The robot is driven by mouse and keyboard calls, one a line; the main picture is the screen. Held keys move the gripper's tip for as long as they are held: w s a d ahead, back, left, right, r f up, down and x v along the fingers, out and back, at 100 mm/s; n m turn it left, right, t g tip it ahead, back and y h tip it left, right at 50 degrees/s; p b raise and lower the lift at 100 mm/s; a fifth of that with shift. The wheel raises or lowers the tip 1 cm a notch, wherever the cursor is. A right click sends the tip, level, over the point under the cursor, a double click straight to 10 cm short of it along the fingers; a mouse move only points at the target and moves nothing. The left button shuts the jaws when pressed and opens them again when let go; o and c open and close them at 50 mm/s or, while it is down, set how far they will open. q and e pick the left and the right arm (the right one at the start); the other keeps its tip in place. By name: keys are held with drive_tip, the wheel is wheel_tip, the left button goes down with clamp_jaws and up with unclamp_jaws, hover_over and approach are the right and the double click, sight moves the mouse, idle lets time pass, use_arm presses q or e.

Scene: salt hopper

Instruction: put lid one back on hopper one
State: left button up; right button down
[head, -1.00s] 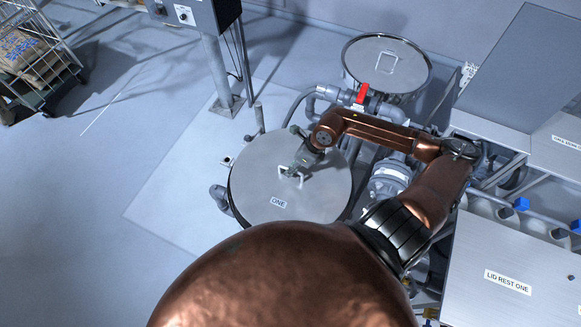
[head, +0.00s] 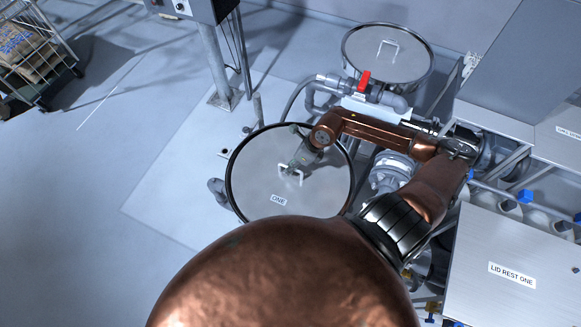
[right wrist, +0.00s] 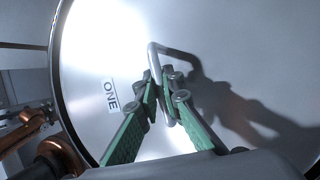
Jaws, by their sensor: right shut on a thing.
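Lid one (head: 258,190), a round grey metal lid marked ONE, lies over hopper one (head: 233,168) in the head view. The hopper's dark rim shows around much of the lid; its near edge is hidden behind my own copper-coloured body. My right gripper (head: 292,167) is shut on the lid's bar handle (head: 283,180). In the right wrist view the green fingers (right wrist: 160,97) close around the handle (right wrist: 180,58), with the lid (right wrist: 230,50) filling the background. The lid looks level with the rim, but I cannot tell whether it bears fully on it. My left gripper is not in view.
The plate marked LID REST ONE (head: 480,245) is bare at the right. A second lidded vessel (head: 388,55) stands behind, with pipes and a red valve handle (head: 365,80) between. A grey post (head: 215,65) stands behind hopper one.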

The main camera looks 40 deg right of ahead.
drive_tip(key=shift+f+b, duration=0.35)
drive_tip(key=shift+b, duration=0.05)
drive_tip(key=c, duration=2)
unclamp_jaws()
drive_tip(key=shift+f, duration=0.1)
drive_tip(key=v, duration=1.2)
